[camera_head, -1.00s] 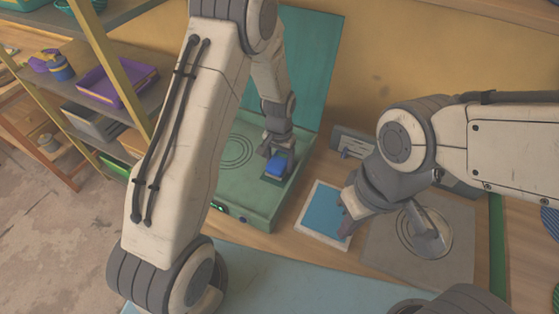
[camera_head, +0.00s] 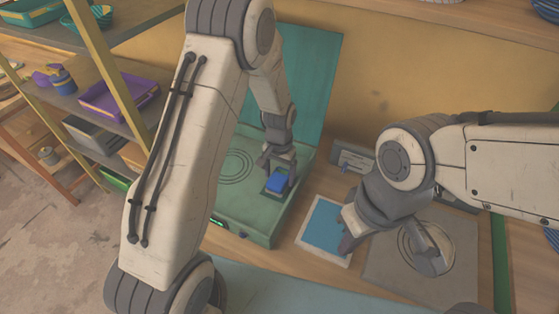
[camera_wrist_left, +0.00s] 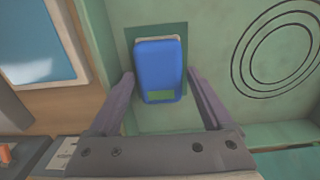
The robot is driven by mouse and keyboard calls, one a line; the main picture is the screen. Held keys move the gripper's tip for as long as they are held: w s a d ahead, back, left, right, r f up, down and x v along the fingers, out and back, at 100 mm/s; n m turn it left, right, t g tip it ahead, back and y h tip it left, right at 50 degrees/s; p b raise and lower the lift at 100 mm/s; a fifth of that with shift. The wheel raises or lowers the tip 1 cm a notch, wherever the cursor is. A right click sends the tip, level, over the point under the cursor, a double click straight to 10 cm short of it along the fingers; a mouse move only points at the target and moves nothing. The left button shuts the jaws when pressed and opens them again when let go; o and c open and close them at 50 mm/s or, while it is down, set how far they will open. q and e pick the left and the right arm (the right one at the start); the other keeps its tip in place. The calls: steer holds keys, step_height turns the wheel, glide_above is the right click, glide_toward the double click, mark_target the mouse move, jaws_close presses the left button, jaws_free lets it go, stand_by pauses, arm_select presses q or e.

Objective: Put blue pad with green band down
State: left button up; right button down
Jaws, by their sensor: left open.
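The blue pad (camera_head: 278,183) rests on a dark green square on the green press base (camera_head: 215,215). In the left wrist view the pad (camera_wrist_left: 160,65) fills the middle, with its green band (camera_wrist_left: 160,96) at the near end. My left gripper (camera_wrist_left: 160,78) is open, its fingers on either side of the pad with small gaps. It also shows in the head view (camera_head: 278,165), above the pad. My right gripper (camera_head: 390,246) appears open and empty, its fingers apart over the edge between a blue tile and a grey plate.
The white-edged blue tile (camera_head: 323,226) and the grey plate (camera_head: 385,262) with ring marks lie right of the press. The raised teal press lid (camera_head: 308,80) stands behind the base. Shelves with a purple tray (camera_head: 120,97) are at the left. Ring marks fill the base's left part.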

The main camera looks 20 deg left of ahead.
mark_target(279, 177)
arm_select(q)
step_height(279, 177, up, 10)
steer(key=f+b, duration=0.1)
steer(key=s+d+r+m, duration=0.3)
steer(key=s+d+r, duration=0.5)
steer(key=s, duration=0.4)
steer(key=s+r+m+h, duration=0.1)
steer(key=s+m, duration=0.1)
steer(key=s, duration=1.2)
steer(key=shift+d+r, duration=0.25)
steer(key=shift+d, duration=0.2)
steer(key=shift+a, duration=0.1)
